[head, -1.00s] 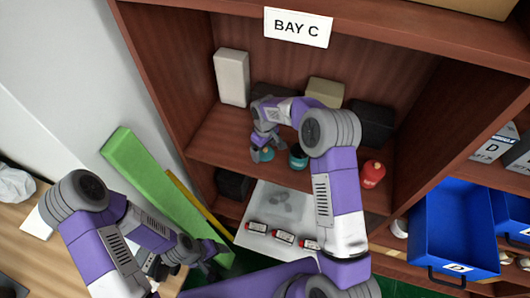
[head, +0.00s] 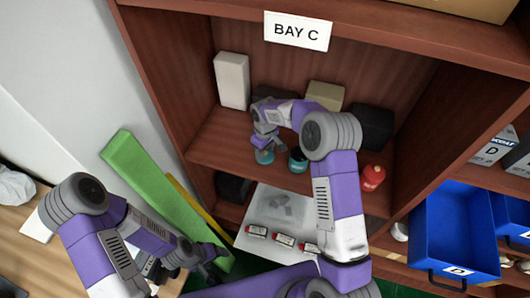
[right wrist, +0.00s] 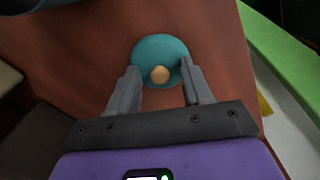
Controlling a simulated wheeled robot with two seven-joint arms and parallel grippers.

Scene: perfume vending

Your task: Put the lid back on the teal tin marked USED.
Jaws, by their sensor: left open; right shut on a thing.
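The teal tin (head: 298,160) stands open on the shelf under the BAY C sign, its dark inside showing. Its marking is too small to read. The teal lid (head: 264,157), a round disc, is on the same shelf just left of the tin. In the right wrist view the lid (right wrist: 160,55) shows a tan knob (right wrist: 159,75). My right gripper (head: 264,146) is over the lid from above, its two fingers (right wrist: 160,85) shut on opposite sides of it. I cannot tell whether the lid touches the shelf. My left gripper (head: 214,254) is open and empty at lower left.
A red bottle (head: 372,177) stands right of the tin. White, beige and dark boxes (head: 231,80) line the back. Below lies a white tray (head: 288,200) with several small red-and-white items. A green bar (head: 150,185) leans at left; a blue bin (head: 440,230) is at right.

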